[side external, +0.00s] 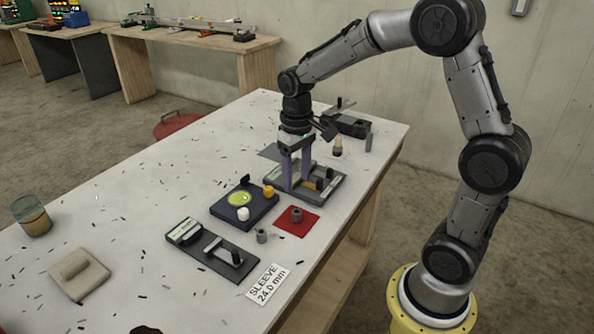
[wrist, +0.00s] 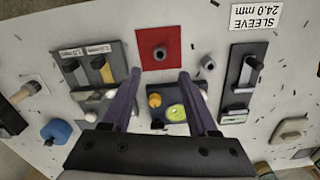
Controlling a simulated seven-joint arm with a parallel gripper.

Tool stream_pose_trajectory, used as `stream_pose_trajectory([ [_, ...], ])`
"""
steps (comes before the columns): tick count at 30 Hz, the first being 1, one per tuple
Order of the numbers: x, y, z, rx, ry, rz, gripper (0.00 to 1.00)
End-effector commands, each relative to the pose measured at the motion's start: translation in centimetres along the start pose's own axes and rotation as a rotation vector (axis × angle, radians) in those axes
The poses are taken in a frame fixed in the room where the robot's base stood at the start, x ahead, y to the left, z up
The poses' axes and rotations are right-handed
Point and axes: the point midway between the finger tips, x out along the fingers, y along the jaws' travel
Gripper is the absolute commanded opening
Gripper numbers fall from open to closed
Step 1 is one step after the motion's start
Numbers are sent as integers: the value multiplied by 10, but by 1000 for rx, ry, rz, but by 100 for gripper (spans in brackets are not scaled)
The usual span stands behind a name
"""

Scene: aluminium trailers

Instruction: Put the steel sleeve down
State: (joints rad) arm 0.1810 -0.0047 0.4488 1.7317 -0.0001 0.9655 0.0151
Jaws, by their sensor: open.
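A grey steel sleeve (side external: 297,215) stands upright on a red square mat (side external: 310,224), and it also shows in the wrist view (wrist: 160,53) with its dark bore facing up. A second small grey ring-like piece (side external: 262,236) stands on the bare table beside the mat; in the wrist view it is at the right of the mat (wrist: 206,62). My gripper (side external: 297,186) points down with its two purple fingers apart and nothing between them. In the wrist view my gripper (wrist: 160,75) has its fingertips just below the red mat, apart from the sleeve.
A dark block with a yellow-green disc (side external: 240,198) and a grey two-slot fixture (side external: 331,193) stand near my fingers. A gauge-like black plate (side external: 215,253) lies by the card reading "SLEEVE 24.0 mm" (side external: 267,284). A glass jar (side external: 31,217) and beige block (side external: 79,274) are left.

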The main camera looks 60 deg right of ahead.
Motion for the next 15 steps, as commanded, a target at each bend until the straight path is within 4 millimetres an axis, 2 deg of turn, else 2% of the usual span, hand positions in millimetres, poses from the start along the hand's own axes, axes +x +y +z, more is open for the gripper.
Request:
stream_pose_trajectory([
  [5, -16, -1, 3, -3, 10, 0, 59],
  [8, -33, -6, 16, -18, 48, -1, 59],
  [11, -59, -13, 44, -48, 121, -4, 59],
  [15, -91, -23, 99, -99, 252, -15, 59],
])
